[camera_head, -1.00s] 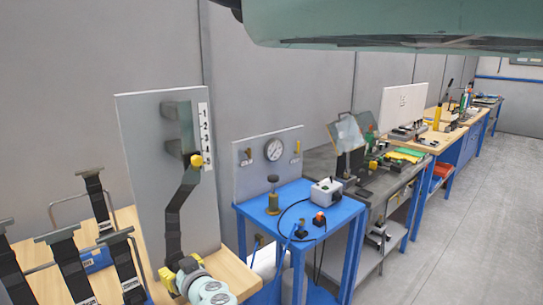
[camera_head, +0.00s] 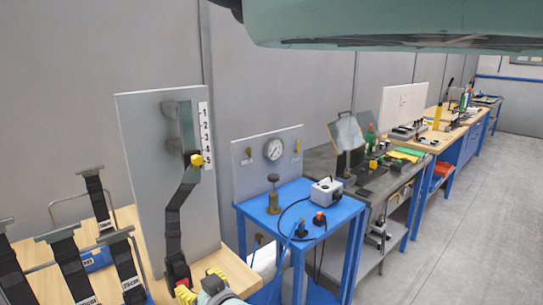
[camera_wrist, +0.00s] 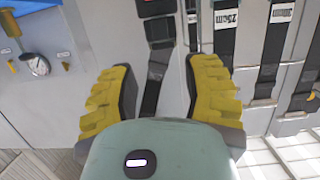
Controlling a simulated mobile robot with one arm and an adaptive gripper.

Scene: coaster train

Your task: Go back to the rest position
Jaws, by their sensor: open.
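My gripper (camera_head: 200,290) is at the bottom edge of the head view, just right of a belt buckle with a red part (camera_head: 178,274). In the wrist view its two yellow fingers (camera_wrist: 160,80) are spread apart. A black belt strap (camera_wrist: 152,92) shows between them, with the buckle (camera_wrist: 157,28) farther up. The gripper holds nothing that I can see. In the head view the black belt (camera_head: 173,220) hangs from a slider with a yellow knob (camera_head: 196,160) on an upright grey panel (camera_head: 145,160). My gripper is partly cut off there.
Frames with labelled black straps (camera_head: 75,265) stand at the left on a wooden table (camera_head: 235,270). A blue table (camera_head: 268,219) with a gauge panel (camera_head: 245,180) and small devices stands to the right. More workbenches run back along the wall. The grey floor (camera_head: 460,230) at the right is clear.

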